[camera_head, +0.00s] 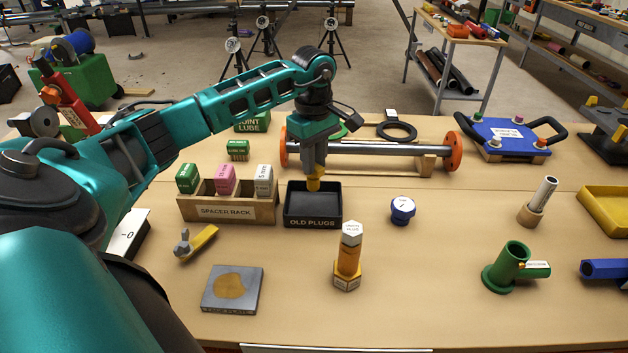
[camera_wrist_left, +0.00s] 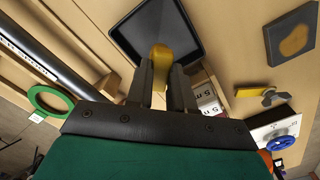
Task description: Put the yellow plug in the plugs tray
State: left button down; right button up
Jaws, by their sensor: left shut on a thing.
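The yellow plug (camera_head: 313,184) is between the fingers of my left gripper (camera_head: 313,172), which is shut on it. In the wrist view the plug (camera_wrist_left: 161,56) shows between the two dark fingers (camera_wrist_left: 161,80). The black tray (camera_head: 313,222), labelled "OLD PLUGS", is directly below the plug in the head view. The tray (camera_wrist_left: 188,18) also shows beyond the plug in the wrist view. I cannot tell whether the plug touches the tray floor. The tray looks otherwise empty. My right gripper is not in view.
The spacer rack (camera_head: 228,210) with green, pink and white blocks stands just left of the tray. A pipe with orange flanges (camera_head: 375,149) lies behind. The front middle table is mostly clear.

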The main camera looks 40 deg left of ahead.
aim_at(314, 180)
pick_arm(q)
jog(key=shift+f, duration=2.9)
jog(key=shift+f, duration=0.15)
jog(key=c, duration=1)
grip_release()
notch_tip(314, 180, up, 12)
jog(key=shift+r, duration=0.15)
